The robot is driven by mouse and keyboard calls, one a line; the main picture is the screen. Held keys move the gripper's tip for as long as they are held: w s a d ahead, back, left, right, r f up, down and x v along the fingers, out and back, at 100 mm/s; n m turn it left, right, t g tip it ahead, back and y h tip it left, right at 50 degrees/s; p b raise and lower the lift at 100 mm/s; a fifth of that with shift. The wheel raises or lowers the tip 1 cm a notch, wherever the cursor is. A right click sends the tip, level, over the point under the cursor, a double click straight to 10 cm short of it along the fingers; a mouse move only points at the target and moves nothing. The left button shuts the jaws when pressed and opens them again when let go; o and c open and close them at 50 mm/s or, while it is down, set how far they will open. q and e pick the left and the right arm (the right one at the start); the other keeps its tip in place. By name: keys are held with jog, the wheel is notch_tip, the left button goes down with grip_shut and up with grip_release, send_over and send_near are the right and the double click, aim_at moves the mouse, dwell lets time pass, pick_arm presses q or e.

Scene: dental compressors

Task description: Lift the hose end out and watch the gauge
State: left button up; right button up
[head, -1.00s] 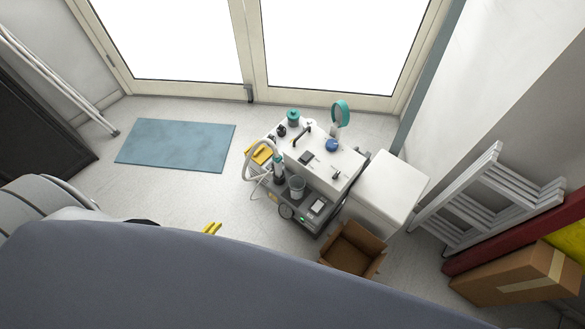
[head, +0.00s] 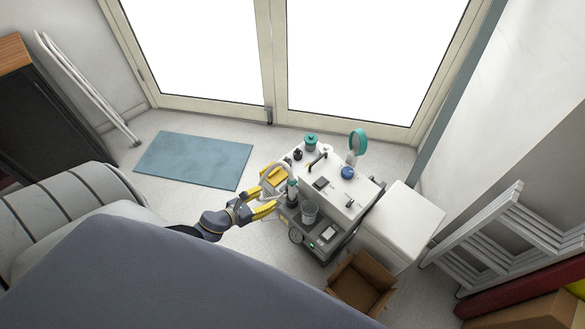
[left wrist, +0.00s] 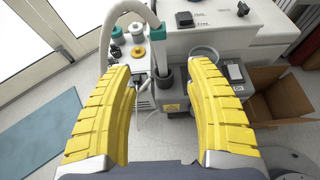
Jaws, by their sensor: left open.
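The pale hose (head: 268,172) loops up at the left side of the white and grey compressor unit (head: 335,192). In the left wrist view the hose (left wrist: 148,14) arches down to its end with a teal collar (left wrist: 164,56), which stands upright in a dark holder (left wrist: 164,78). My left gripper (head: 274,194) is open at the unit's left side. In the left wrist view its yellow fingers (left wrist: 163,72) lie on either side of the hose end, with gaps showing. My right gripper is not in view.
A grey cup (head: 309,211) stands close right of the hose end. A teal round-headed piece (head: 358,141) rises at the back. A white cabinet (head: 399,226) and open cardboard box (head: 359,284) stand right. The floor around the blue mat (head: 194,161) is clear.

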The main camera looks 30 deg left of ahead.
aim_at(290, 186)
pick_arm(q)
jog(key=x, duration=1.6)
jog(key=shift+o, duration=0.3)
grip_shut()
